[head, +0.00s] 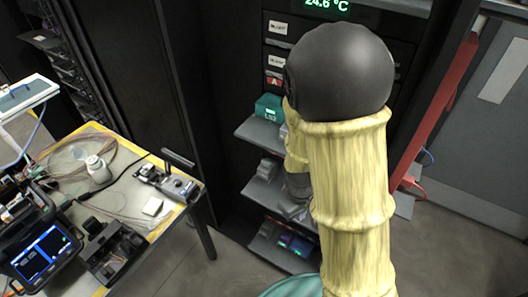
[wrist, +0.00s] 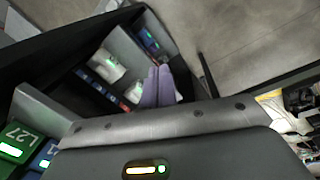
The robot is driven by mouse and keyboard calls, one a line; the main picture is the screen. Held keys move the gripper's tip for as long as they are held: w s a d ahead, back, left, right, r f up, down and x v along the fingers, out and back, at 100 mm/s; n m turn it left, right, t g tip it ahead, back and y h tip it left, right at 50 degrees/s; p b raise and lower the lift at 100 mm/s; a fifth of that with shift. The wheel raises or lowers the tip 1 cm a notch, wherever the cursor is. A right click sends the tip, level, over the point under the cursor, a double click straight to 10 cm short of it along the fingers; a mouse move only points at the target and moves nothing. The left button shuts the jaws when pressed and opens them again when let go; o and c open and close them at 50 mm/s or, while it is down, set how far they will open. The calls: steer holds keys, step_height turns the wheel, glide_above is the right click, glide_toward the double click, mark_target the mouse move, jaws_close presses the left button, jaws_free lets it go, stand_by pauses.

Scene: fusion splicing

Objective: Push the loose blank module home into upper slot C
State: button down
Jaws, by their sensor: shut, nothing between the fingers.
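My gripper (wrist: 157,72) shows in the wrist view as two purple fingers side by side, shut with nothing between them. They point toward the open-fronted rack shelves, and I cannot tell whether they touch anything. In the head view my yellow-sleeved arm and its dark joint cover much of the rack (head: 283,30), and the fingertips cannot be made out. A label A shows on a rack panel (head: 274,80) left of my arm. I cannot pick out the loose blank module or upper slot C in either view.
A teal box (head: 269,106) sits on a rack shelf (head: 256,133). A green box marked L27 (wrist: 14,146) is at the wrist view's left. A yellow-edged workbench (head: 150,160) with instruments stands left. A red rack door edge (head: 437,110) is right of my arm. Floor shows between bench and rack.

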steer(key=w+a+n+t+h+p, duration=0.1)
steer(key=w+n+t+h+p, duration=0.45)
steer(key=n, duration=0.95)
steer(key=w+a+r+n+t+h+p, duration=0.1)
steer(key=w+a+r+n+t+p, duration=0.2)
steer(key=w+a+r+n+t, duration=0.2)
steer(key=w+a+r+n, duration=0.1)
steer(key=a+r+n, duration=0.2)
steer(key=shift+w+a+r, duration=0.15)
steer(key=shift+w+r, duration=0.1)
steer(key=shift+r, duration=0.05)
steer(key=shift+h, duration=0.25)
